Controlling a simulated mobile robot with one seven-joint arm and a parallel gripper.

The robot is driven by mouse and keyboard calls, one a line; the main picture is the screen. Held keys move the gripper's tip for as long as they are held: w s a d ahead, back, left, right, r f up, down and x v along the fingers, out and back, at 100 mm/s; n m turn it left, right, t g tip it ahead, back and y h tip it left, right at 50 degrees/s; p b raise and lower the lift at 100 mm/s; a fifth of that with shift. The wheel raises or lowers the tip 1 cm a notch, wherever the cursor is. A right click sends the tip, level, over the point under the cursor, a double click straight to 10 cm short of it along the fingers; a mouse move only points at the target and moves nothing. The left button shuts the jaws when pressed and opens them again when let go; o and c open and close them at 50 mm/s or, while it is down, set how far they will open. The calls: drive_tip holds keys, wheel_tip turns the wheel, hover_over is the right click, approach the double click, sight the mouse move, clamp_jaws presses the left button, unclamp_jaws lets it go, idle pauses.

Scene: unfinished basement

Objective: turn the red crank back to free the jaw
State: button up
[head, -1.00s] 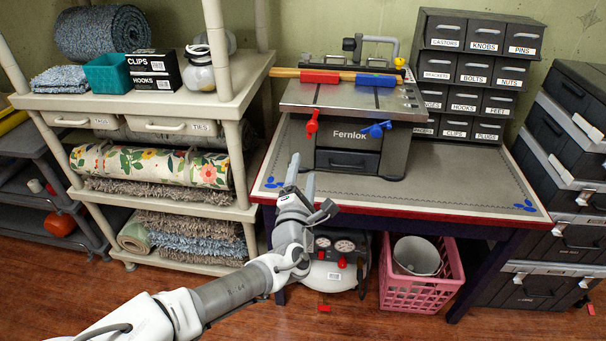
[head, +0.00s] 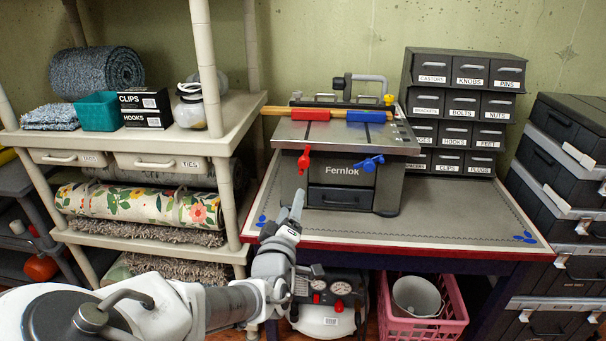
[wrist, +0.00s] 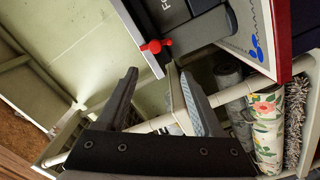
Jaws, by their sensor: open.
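The red crank (head: 304,159) hangs on the front left of the grey Fernlok bench unit (head: 342,192). It also shows in the wrist view (wrist: 155,47), just beyond my fingertips. A blue crank (head: 370,163) sits to its right. On top, a red block (head: 311,114) and a blue block (head: 366,116) lie along a wooden strip (head: 272,110) at the back edge. Which part is the jaw, I cannot tell for sure. My gripper (head: 297,204) is below the red crank, apart from it. In the wrist view my gripper (wrist: 159,75) is open and empty.
The unit stands on a red-edged workbench (head: 460,221); its right side is clear. Labelled drawers (head: 460,105) stand behind. A cream shelf (head: 228,118) with rolled rugs is close on the left. A pink crate (head: 425,320) and a gauge-fronted machine (head: 325,317) are below.

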sight(303, 164)
drive_tip(key=w+m+b, duration=0.1)
drive_tip(key=w, duration=0.5)
drive_tip(key=w+d+m+b, duration=0.1)
drive_tip(key=w+m+b, duration=0.1)
drive_tip(key=w, duration=0.4)
drive_tip(key=w+r+m+b, duration=0.1)
drive_tip(key=w+m, duration=0.1)
drive_tip(key=w, duration=0.3)
drive_tip(key=shift+w+d+r+b, duration=0.1)
drive_tip(key=shift+w+d+b, duration=0.1)
drive_tip(key=shift+w+b, duration=0.2)
clamp_jaws()
